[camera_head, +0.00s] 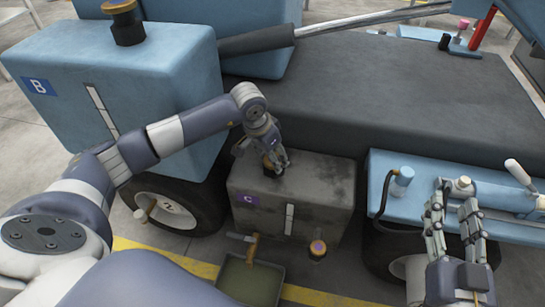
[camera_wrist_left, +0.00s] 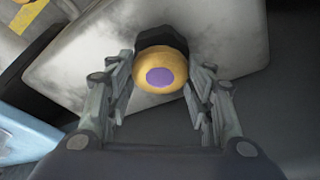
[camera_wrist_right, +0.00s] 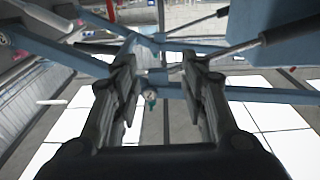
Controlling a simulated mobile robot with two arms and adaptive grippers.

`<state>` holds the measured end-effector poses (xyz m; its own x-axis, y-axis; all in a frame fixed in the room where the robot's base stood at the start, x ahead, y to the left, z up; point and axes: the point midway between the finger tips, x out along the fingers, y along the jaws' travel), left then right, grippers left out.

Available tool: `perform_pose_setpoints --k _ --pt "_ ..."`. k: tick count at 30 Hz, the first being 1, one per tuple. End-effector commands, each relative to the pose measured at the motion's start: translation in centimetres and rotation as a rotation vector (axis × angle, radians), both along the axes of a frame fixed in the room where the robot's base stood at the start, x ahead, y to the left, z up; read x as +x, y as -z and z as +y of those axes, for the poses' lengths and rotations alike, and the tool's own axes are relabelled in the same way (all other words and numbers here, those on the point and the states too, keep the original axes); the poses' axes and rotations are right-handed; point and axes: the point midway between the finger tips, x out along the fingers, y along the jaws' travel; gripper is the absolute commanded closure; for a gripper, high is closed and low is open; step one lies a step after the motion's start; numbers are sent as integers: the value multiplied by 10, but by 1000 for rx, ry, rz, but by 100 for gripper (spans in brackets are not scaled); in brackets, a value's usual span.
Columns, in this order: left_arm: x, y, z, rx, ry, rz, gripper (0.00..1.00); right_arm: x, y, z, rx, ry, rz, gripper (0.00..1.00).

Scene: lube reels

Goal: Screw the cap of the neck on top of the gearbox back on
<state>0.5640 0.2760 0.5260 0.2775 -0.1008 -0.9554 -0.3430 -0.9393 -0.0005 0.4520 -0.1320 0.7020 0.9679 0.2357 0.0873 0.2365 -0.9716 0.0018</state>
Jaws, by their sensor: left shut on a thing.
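The gearbox (camera_head: 255,218) is a worn grey box with a purple C label, low in the middle of the head view. My left gripper (camera_head: 273,163) reaches down to its top and is shut on the cap. In the left wrist view the cap (camera_wrist_left: 145,79) is yellow with a purple dot, between the two fingers. The black neck (camera_wrist_left: 158,38) shows right behind the cap; I cannot tell how far the cap is screwed on. My right gripper (camera_head: 455,215) is open and empty, in front of the blue unit at the right.
A blue tank (camera_head: 165,65) labelled B stands left of the gearbox. A dark flat deck (camera_head: 370,95) lies behind it. A blue unit (camera_head: 405,205) with a hose is at the right. A tray (camera_head: 250,283) and a purple-dotted cap (camera_head: 318,248) are low in front.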

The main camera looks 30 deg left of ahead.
Motion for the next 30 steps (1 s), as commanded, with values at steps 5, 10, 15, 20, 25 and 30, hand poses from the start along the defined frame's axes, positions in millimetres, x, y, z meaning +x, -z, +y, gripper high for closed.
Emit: perform_pose_setpoints --k 5,10,15,20,25,30 --pt "0 1 1 2 41 -1 78 -1 -13 2 19 -4 -72 60" --pt "0 1 1 0 72 -1 78 -2 -24 3 32 -7 -123 60" --pt "0 0 1 -2 80 0 78 -3 -27 3 37 -8 -136 60" --pt "0 -1 0 -4 80 0 50 -3 -27 3 37 -8 -136 60" --pt "0 -1 1 -2 79 -1 28 -3 -27 3 36 -8 -135 60" --pt "1 -1 2 -1 77 -2 28 -3 -27 3 35 -7 -135 60"
